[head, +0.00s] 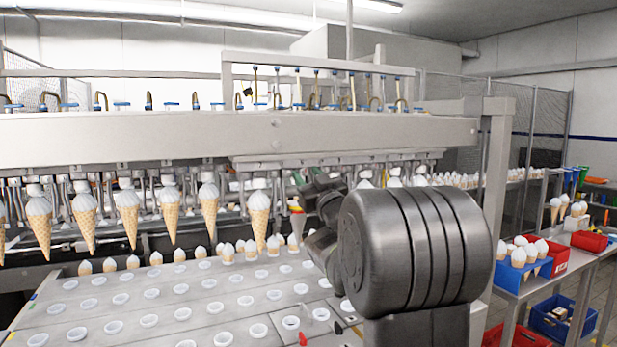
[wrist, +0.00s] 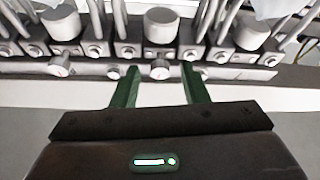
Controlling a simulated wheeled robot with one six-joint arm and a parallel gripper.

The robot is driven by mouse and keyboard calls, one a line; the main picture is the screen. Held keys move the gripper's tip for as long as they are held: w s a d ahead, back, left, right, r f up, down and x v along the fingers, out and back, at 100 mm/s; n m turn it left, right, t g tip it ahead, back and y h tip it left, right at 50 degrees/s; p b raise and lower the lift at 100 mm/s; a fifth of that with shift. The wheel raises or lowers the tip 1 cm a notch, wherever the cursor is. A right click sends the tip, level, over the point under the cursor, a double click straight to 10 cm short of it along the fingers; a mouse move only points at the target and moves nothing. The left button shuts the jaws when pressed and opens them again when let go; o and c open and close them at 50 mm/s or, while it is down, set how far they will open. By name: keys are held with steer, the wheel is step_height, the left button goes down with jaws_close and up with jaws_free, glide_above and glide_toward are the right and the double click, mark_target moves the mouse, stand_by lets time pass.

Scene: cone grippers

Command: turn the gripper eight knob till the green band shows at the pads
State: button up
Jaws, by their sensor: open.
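My gripper (wrist: 160,70) shows in the wrist view as two green fingers, open and apart, pointing at a metal rail. A small round grey knob (wrist: 159,73) on that rail appears in the gap between the fingertips, with space on both sides; I cannot tell whether the tips are level with it or short of it. I see no number to show whether it is gripper eight's. No green band shows at any pads.
Waffle cones (head: 85,218) hang in a row at left. A tray with white-ringed holes (head: 150,321) lies below. A side table with a blue cone rack (head: 511,276) stands at right.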

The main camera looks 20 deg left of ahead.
jaws_close()
steer(key=shift+d+f+n+g+y+b, duration=0.15)
steer(key=shift+n+g+y+b, duration=0.15)
steer(key=shift+n+b, duration=0.3)
steer(key=shift+w+n+g+b, duration=0.1)
steer(key=shift+n+g+b, duration=0.45)
steer(key=shift+n, duration=0.65)
steer(key=shift+r, duration=0.2)
jaws_free()
steer(key=b+v, duration=0.3)
steer(key=v, duration=1)
steer(key=shift+d+f+b, duration=0.25)
steer(key=shift+f+b, duration=0.05)
steer(key=shift+f, duration=0.05)
